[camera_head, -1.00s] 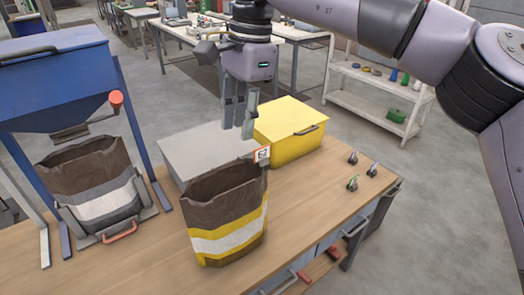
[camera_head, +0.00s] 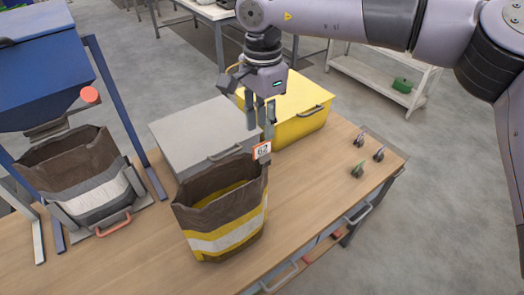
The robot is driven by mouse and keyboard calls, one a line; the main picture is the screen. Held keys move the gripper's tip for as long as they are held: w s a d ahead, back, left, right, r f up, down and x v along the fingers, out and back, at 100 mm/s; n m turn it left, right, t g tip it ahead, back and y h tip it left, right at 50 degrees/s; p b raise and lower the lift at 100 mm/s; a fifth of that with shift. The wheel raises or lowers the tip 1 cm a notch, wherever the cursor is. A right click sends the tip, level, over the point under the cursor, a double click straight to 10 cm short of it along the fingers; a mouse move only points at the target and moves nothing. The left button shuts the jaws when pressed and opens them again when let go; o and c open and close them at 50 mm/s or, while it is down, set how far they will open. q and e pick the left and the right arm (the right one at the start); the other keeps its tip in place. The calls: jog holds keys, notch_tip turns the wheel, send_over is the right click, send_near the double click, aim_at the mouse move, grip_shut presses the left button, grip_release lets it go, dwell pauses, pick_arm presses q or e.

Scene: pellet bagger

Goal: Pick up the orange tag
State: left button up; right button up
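The orange tag (camera_head: 262,150) is a small orange-and-white label with dark digits. It sits at the upper right rim of the brown bag (camera_head: 226,222) with yellow and white bands, which stands open on the wooden bench. My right gripper (camera_head: 262,125) points down just above the tag in the picture. Its fingers are apart with nothing visible between them. A gap shows between the fingertips and the tag. My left gripper is not in view.
A grey box (camera_head: 190,133) and a yellow lidded box (camera_head: 300,125) stand behind the bag. A blue hopper frame (camera_head: 45,75) with another brown bag (camera_head: 75,165) is at the left. Several small clips (camera_head: 357,170) lie on the bench (camera_head: 310,200) at the right.

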aim_at(262, 143)
jog(key=shift+s+f+p, duration=0.2)
jog(key=shift+f+p, duration=0.45)
jog(key=shift+f, duration=0.15)
notch_tip(262, 143, down, 4)
jog(key=shift+w+r+p, duration=0.15)
jog(key=shift+p, duration=0.7)
jog(key=shift+f, duration=0.3)
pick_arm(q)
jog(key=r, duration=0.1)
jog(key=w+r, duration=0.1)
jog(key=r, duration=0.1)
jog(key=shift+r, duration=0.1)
pick_arm(e)
jog(key=shift+c, duration=0.3)
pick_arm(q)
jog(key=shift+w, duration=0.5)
pick_arm(e)
grip_shut()
